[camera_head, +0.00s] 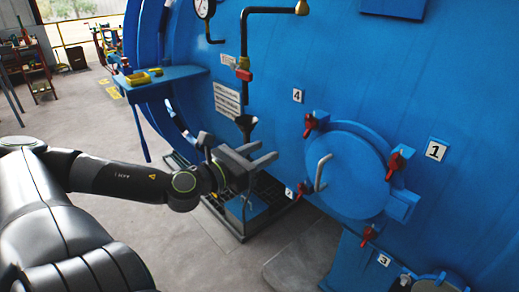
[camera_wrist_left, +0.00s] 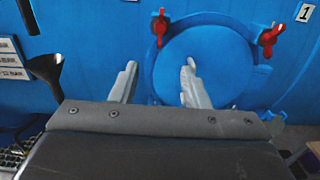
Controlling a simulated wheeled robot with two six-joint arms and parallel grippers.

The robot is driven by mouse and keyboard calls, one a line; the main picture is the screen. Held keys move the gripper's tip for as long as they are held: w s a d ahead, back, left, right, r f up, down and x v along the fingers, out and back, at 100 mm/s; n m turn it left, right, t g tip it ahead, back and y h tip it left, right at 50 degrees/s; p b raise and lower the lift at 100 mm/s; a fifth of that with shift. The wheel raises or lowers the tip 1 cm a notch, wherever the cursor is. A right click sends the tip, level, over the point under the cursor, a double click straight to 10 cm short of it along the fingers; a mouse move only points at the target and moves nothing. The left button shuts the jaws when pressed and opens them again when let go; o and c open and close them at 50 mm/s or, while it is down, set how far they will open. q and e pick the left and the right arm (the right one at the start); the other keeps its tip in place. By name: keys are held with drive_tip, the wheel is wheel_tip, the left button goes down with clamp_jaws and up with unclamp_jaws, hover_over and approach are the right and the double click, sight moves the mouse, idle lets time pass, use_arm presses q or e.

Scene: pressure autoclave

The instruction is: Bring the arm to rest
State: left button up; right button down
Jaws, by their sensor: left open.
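My left arm comes in from the left in the head view, and its gripper (camera_head: 263,157) is open and empty in front of the blue autoclave (camera_head: 285,70). The two fingers also show apart in the left wrist view (camera_wrist_left: 158,78), with the round blue hatch (camera_wrist_left: 205,62) behind them. In the head view the hatch (camera_head: 352,165) is to the right of the gripper, with a gap between them. The hatch appears shut and has a grey handle (camera_head: 320,172). My right gripper is in neither view.
Red clamp handles (camera_head: 309,125) sit around the hatch beside numbered labels, including label 1 (camera_head: 437,150). A black funnel (camera_head: 245,125) hangs just above the gripper. A blue shelf (camera_head: 165,78) juts out at the upper left. Concrete floor (camera_head: 75,120) is open at the left.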

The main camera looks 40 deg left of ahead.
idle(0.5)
use_arm(q)
drive_tip(key=a+f+n+g+y, duration=0.3)
drive_tip(key=a+f+n+y, duration=0.3)
drive_tip(key=a+f+n, duration=0.8)
drive_tip(key=s+a+f+n+g+y, duration=0.1)
drive_tip(key=s+a+f+n+g, duration=0.3)
drive_tip(key=f, duration=0.7)
drive_tip(key=s+a+f+n+g+y, duration=0.15)
drive_tip(key=s+a+f+n, duration=0.35)
drive_tip(key=f, duration=0.6)
drive_tip(key=s+d+f+n+g+h, duration=0.1)
drive_tip(key=s+d+f+n+g, duration=0.2)
drive_tip(key=s+f, duration=0.5)
drive_tip(key=s+d+f+n+g+h, duration=0.15)
drive_tip(key=s+d+f+n, duration=0.25)
drive_tip(key=f, duration=0.8)
drive_tip(key=s+d+f+n+g+h, duration=0.1)
drive_tip(key=s+d+f+n, duration=0.1)
drive_tip(key=s+d+f, duration=0.3)
drive_tip(key=s+d+f+n+g+h, duration=0.1)
drive_tip(key=s+d+f+n, duration=0.2)
drive_tip(key=d, duration=0.8)
drive_tip(key=s+d+f+n+g+h, duration=0.1)
drive_tip(key=s+d+f+n, duration=0.1)
drive_tip(key=s+d+f, duration=0.5)
drive_tip(key=shift+s+d+n+g+h, duration=0.3)
drive_tip(key=shift+s+d+g+h, duration=0.15)
drive_tip(key=shift+d, duration=0.55)
